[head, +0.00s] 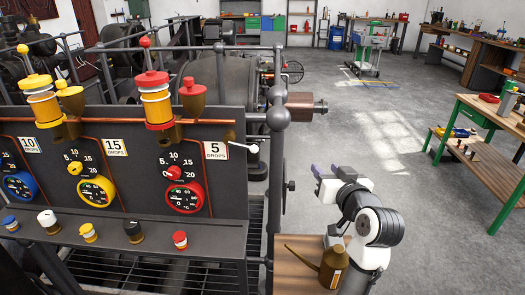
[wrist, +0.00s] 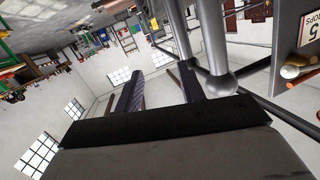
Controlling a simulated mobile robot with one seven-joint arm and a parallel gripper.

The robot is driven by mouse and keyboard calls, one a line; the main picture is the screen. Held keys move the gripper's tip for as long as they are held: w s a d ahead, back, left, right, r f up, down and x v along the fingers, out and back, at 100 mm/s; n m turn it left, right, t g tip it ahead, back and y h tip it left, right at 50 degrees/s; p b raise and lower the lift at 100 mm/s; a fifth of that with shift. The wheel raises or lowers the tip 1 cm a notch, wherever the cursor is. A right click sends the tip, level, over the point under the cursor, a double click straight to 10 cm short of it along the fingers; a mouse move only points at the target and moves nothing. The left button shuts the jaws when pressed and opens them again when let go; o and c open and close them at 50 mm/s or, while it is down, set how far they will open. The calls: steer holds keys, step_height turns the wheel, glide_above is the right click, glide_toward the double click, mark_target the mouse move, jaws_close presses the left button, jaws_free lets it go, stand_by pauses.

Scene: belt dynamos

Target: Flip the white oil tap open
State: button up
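The white oil tap (head: 254,148) is a small white knob at the right end of the dark panel, beside the "5 drops" label, at the end of a thin lever. Its white knob also shows at the right edge of the wrist view (wrist: 289,71), below the label. My gripper (head: 325,170) is to the right of the panel, past the grey post, and apart from the tap. In the wrist view its two dark fingers (wrist: 158,88) stand apart with nothing between them, so it is open.
A grey railing post with a ball top (head: 278,117) stands between the panel (head: 130,180) and my gripper. A brass oil can (head: 331,266) stands on a wooden surface below my arm. A workbench (head: 480,150) is at the right, with open floor between.

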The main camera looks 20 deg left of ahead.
steer(key=s+a+r+n+g+y, duration=0.2)
steer(key=s+r+n+g+y, duration=0.4)
steer(key=s+n+g+y, duration=0.3)
steer(key=t+p, duration=0.1)
steer(key=p, duration=0.3)
glide_toward(242, 146)
steer(key=shift+n, duration=0.4)
steer(key=w+a, duration=0.2)
steer(key=a, duration=0.1)
steer(key=w+a, duration=0.1)
steer(key=shift+w+a+f, duration=0.25)
steer(key=shift+a, duration=0.15)
